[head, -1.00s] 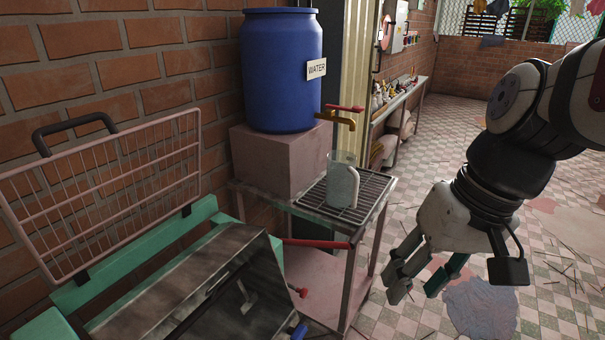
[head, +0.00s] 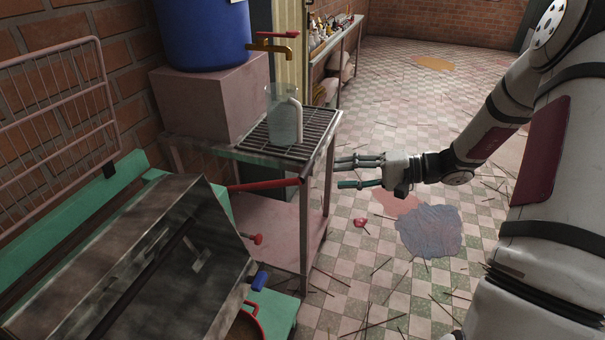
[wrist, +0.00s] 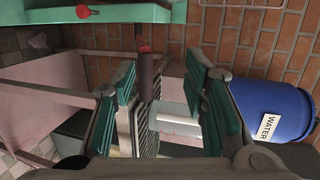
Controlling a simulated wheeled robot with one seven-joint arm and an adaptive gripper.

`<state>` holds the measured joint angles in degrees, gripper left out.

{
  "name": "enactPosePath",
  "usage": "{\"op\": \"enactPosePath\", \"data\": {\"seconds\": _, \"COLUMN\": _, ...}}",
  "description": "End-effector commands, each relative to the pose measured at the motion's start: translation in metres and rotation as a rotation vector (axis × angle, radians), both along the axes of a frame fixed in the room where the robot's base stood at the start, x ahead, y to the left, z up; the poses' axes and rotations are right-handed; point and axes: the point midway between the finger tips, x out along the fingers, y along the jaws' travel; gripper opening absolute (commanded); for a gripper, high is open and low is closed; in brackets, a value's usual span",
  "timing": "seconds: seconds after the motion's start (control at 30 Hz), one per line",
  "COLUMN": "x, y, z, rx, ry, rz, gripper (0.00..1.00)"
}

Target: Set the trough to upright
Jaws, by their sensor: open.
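The trough (head: 130,255) appears to be the grey, stained metal box on the green machine at the lower left of the head view. It sits tilted, with a sloping face. A red bar (head: 265,185) sticks out to the right from the machine. My gripper (head: 347,172) is open and empty to the right of the bar's end, fingers pointing left, with a gap between. In the wrist view a dark bar with a red end (wrist: 145,65) shows between the open fingers, nearer the left one. The trough's inside is hidden.
A metal-framed stand (head: 318,180) with a drip grate and a clear jug (head: 285,118) is close to my fingers. The blue water barrel (head: 205,35) and tap are behind it. A wire rack (head: 55,110) rises at left. The tiled floor at right has thin sticks and stains.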

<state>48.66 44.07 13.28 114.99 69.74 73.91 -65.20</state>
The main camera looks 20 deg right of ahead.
Motion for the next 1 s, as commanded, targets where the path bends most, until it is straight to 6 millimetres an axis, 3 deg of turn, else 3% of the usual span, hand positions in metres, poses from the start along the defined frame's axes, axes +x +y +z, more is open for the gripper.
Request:
{"op": "enactPosePath", "data": {"seconds": 0.03, "x": 0.007, "y": -0.012, "z": -0.014, "rx": 0.037, "ry": -0.017, "rz": -0.044, "gripper": 0.40}}
{"op": "enactPosePath", "data": {"seconds": 0.2, "x": 0.021, "y": -0.035, "z": -0.035, "rx": 0.092, "ry": -0.065, "rz": -0.136, "gripper": 0.40}}
{"op": "enactPosePath", "data": {"seconds": 0.37, "x": 0.026, "y": -0.036, "z": -0.038, "rx": 0.104, "ry": -0.077, "rz": -0.156, "gripper": 0.40}}
{"op": "enactPosePath", "data": {"seconds": 1.0, "x": 0.089, "y": 0.054, "z": -0.050, "rx": 0.103, "ry": -0.075, "rz": -0.151, "gripper": 0.40}}
